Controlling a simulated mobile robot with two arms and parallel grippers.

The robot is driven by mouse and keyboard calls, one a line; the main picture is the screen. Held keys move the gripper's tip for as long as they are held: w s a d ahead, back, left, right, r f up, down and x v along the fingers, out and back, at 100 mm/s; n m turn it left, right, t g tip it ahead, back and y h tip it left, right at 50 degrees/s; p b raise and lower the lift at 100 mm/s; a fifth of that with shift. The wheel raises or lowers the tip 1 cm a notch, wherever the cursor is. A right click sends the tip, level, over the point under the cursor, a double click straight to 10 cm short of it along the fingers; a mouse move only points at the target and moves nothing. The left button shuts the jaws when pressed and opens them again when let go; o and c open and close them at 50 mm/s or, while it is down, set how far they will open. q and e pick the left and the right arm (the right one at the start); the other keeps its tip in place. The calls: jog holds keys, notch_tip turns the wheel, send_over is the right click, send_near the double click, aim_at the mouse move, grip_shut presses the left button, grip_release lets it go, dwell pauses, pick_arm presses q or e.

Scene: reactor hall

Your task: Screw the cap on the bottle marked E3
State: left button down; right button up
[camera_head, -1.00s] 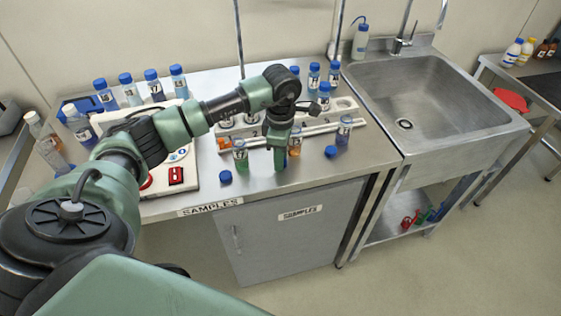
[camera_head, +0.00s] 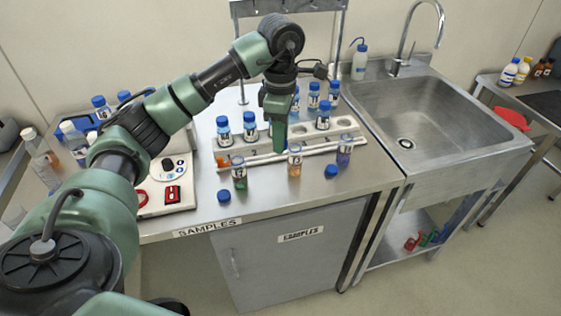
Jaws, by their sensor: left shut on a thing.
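My left gripper (camera_head: 279,148) points down above the front of the sample rack, just left of an open orange bottle in the picture. It is shut; what it holds, likely a small cap, is hidden by its fingers. The open orange bottle (camera_head: 295,163), an open green bottle (camera_head: 239,175) and an open purple bottle (camera_head: 344,153) stand upright along the rack's front. Their labels are too small to read surely, so I cannot tell which is E3. One blue cap (camera_head: 224,196) lies near the green bottle, another blue cap (camera_head: 331,171) near the purple one. My right gripper is not in view.
The pale rack (camera_head: 348,124) holds several blue-capped bottles, with more behind. A white device (camera_head: 153,203) with a red switch stands left. A sink (camera_head: 425,125) is at the right. The steel counter (camera_head: 285,195) is clear along its front edge.

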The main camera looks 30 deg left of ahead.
pick_arm(q)
notch_tip(320, 180, up, 7)
jog(key=shift+f+p, duration=0.15)
jog(key=shift+p, duration=0.4)
